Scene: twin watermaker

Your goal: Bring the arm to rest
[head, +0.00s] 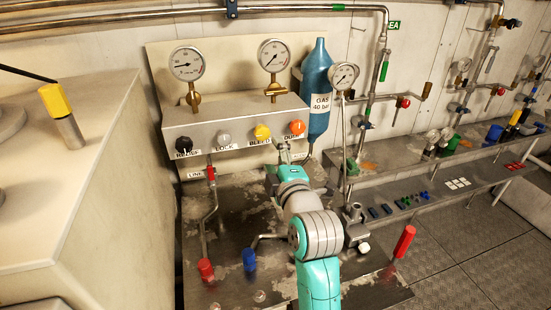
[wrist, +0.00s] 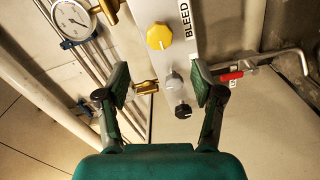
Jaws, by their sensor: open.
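My arm (head: 318,235), teal and grey, reaches from the bottom of the head view over the metal bench toward the valve panel. My gripper (head: 284,152) is small there, in front of the panel below the orange knob, and its fingers are hard to make out. In the wrist view my gripper (wrist: 162,88) is open, with a wide gap between its two green-padded fingers. Nothing is held between them. The grey knob (wrist: 174,80) and black knob (wrist: 183,111) show through the gap. I cannot tell whether the gripper touches anything.
The panel (head: 236,121) carries black, grey, yellow and orange knobs with gauges above. A blue gas cylinder (head: 317,90) stands at its right. Red (head: 206,268) and blue (head: 249,260) handles rise from the bench, with another red handle (head: 404,241) right. A cream cabinet (head: 100,190) stands left.

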